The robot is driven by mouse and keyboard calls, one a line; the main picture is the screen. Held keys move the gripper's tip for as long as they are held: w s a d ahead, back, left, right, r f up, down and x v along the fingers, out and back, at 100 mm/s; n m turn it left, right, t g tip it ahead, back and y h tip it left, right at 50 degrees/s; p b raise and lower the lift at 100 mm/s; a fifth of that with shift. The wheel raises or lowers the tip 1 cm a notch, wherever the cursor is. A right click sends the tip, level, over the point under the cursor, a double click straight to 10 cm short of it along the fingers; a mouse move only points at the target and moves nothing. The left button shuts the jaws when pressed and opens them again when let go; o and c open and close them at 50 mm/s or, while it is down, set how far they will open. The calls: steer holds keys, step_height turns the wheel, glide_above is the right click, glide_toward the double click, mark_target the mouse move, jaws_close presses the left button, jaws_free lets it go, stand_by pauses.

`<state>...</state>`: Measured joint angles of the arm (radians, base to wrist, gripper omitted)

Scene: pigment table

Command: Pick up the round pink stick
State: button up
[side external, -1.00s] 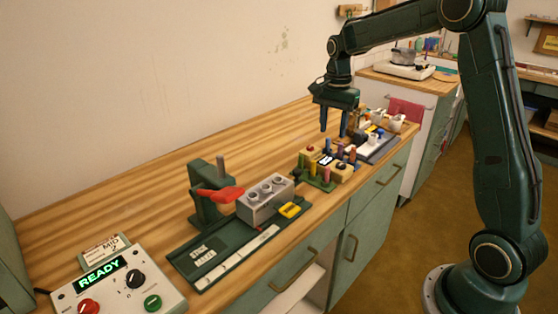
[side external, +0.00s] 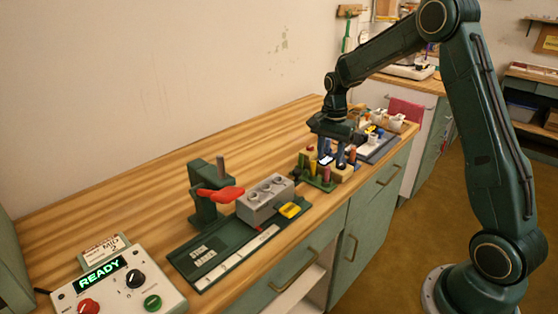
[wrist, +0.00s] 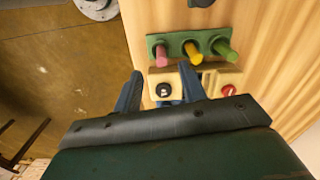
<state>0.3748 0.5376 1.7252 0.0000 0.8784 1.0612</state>
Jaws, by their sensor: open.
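The pink stick (wrist: 161,52) stands in a green rack (wrist: 177,38) with a yellow stick (wrist: 193,52) and a green stick (wrist: 223,48); in the wrist view it is the leftmost. It also shows in the side view (side external: 326,173), at the near side of the rack. My gripper (wrist: 160,82) is open, its blue fingers pointing down over a cream block (wrist: 153,78) beside the rack. In the wrist view the pink stick lies beyond the fingertips, apart from them. In the side view the gripper (side external: 332,162) hides part of the blocks and sticks behind it.
A grey block with holes (side external: 266,197) and a red-handled green press (side external: 207,196) stand on a dark green plate (side external: 193,256) to the left. A control box reading READY (side external: 118,286) is at the lower left. The wooden counter behind is clear.

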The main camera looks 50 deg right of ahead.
mark_target(328, 167)
steer(key=shift+f, duration=0.1)
steer(key=shift+w+f, duration=0.1)
steer(key=shift+f, duration=2.4)
steer(key=shift+c, duration=0.2)
jaws_close()
